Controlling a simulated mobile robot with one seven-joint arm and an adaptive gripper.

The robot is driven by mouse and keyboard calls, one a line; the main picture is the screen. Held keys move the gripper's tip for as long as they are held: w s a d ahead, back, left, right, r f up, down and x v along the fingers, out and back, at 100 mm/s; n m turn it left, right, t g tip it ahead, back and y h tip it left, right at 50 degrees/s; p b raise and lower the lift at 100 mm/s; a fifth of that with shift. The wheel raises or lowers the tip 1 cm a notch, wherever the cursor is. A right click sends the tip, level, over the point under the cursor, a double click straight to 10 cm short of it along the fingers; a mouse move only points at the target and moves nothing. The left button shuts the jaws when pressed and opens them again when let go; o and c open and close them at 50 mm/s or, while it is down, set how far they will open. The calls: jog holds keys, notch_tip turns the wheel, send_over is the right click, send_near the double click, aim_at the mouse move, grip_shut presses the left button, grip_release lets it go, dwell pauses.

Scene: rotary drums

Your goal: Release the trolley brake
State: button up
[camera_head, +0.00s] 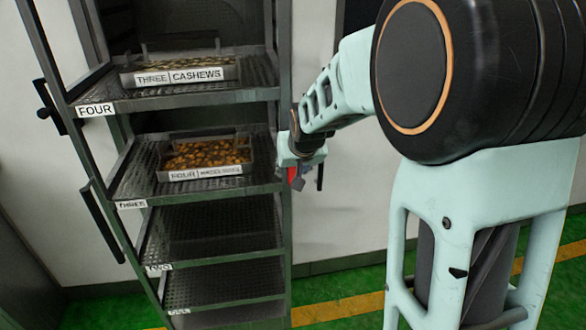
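The trolley (123,186) is a tall dark metal rack at the left, with mesh shelves labelled FOUR, THREE, TWO and, at the bottom, a label too small to read surely. My gripper (293,178) is beside the trolley's right front post, near the height of the shelf labelled THREE. A small red part shows at its end. Its fingers are too small and partly hidden to tell whether they are open or shut, or whether they touch the post. I cannot make out a brake; the trolley's wheels and base are below the picture.
A tray labelled THREE CASHEWS (180,77) is on the shelf labelled FOUR. A tray of brown nuts (206,175) is on the shelf labelled THREE. Dark handles (102,222) project at the trolley's left. Green floor with a yellow line (340,309) lies right of it.

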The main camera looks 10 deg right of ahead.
jog(key=v, duration=0.7)
jog(key=shift+r, duration=0.25)
jog(key=shift+s, duration=0.1)
